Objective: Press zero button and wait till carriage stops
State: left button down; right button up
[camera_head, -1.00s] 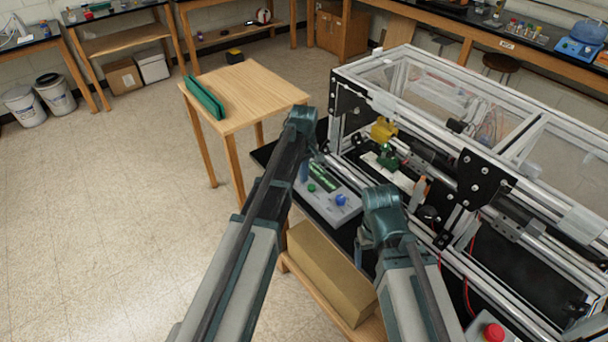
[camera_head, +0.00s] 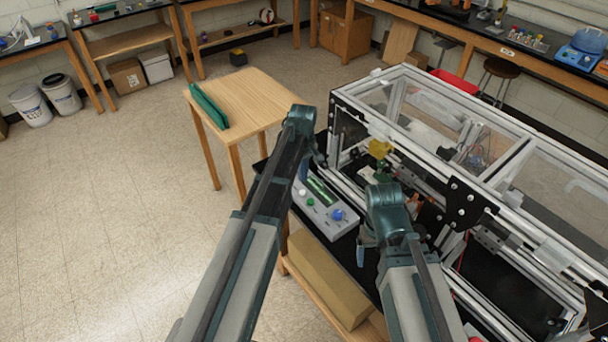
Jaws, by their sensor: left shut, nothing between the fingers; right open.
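The grey control box (camera_head: 322,217) has a green display (camera_head: 320,190), a green button (camera_head: 309,202), a blue knob or button (camera_head: 338,215) and a small pale button (camera_head: 302,191). I cannot read any labels. My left gripper (camera_head: 303,170) is shut and empty, pointing down at the box's far left end, just above the pale button in the picture; contact cannot be told. My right gripper (camera_head: 361,254) is open, low beside the box's right end, and partly hidden by its wrist. A yellow part (camera_head: 380,149), perhaps on the carriage, sits inside the extrusion frame (camera_head: 467,203).
A wooden table (camera_head: 245,95) with a green folder-like object (camera_head: 208,105) stands behind my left arm. A cardboard-coloured box (camera_head: 325,278) lies on a shelf below the control box. Clear floor (camera_head: 100,220) lies to the left.

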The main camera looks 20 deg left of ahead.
pick_arm(q)
notch_tip(320, 180, up, 6)
jog(key=p, duration=0.4)
jog(key=shift+p, duration=0.35)
pick_arm(e)
notch_tip(320, 180, up, 6)
notch_tip(320, 180, down, 12)
jog(key=b, duration=1.2)
pick_arm(q)
jog(key=s+d+f+m, duration=0.4)
jog(key=s, duration=0.3)
jog(key=s+d+f+m, duration=0.3)
jog(key=s+d+m, duration=0.1)
jog(key=s, duration=0.4)
jog(key=s+d+f+m+y, duration=0.1)
jog(key=s+d+f+m, duration=0.3)
jog(key=s, duration=0.4)
jog(key=shift+s+d+f+m, duration=0.15)
jog(key=shift+d+f+m, duration=0.3)
jog(key=shift+m, duration=0.65)
jog(key=shift+d+r, duration=0.1)
